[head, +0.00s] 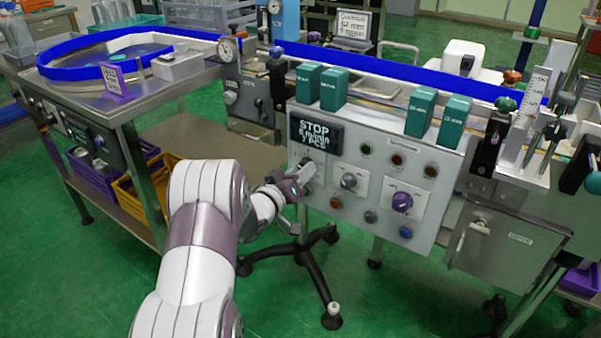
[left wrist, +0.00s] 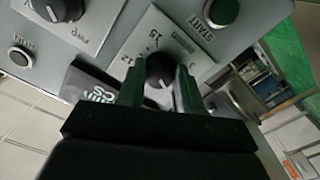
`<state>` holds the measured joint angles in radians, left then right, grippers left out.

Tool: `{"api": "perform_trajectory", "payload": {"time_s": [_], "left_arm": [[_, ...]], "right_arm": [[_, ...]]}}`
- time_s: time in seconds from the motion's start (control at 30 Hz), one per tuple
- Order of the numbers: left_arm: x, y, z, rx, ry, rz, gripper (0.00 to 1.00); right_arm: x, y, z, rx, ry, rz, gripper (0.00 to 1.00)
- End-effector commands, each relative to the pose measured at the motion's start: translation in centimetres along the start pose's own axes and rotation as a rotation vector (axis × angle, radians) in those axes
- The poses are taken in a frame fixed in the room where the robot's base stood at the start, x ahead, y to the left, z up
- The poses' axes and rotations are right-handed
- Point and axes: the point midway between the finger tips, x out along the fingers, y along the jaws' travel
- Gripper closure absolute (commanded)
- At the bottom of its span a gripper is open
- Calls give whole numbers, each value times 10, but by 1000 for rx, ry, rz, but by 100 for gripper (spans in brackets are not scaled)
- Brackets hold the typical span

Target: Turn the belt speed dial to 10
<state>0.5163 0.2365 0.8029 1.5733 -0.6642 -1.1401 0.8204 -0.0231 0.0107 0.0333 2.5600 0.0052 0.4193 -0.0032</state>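The control panel (head: 375,165) faces me in the head view, with a dark display (head: 315,133) reading STOP and what looks like 6 m/min. My left gripper (head: 303,175) is at the panel's left side, below the display, and hides most of the dial there. In the left wrist view, the belt speed dial (left wrist: 160,70) is a dark round knob on a pale plate marked 12 and 15. The two dark fingers of my left gripper (left wrist: 160,88) stand on either side of it and appear to touch it. My right gripper is not in view.
A grey knob (head: 348,181) and a purple knob (head: 402,202) sit to the right on the panel. Several lamps and buttons surround them. Green boxes (head: 334,88) stand along the top. A black-legged stand (head: 312,270) is below my left forearm.

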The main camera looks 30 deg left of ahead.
Motion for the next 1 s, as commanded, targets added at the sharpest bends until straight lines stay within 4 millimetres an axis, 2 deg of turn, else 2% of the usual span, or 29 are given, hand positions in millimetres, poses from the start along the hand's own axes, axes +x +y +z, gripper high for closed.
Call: {"api": "perform_trajectory", "payload": {"time_s": [0.27,0.47,1.0], "left_arm": [[0,0,1,31,-1,0,95],[0,-1,1,136,-1,-1,95],[-1,-3,2,632,-3,0,95]], "right_arm": [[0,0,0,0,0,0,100],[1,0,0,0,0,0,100],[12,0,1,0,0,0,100]]}}
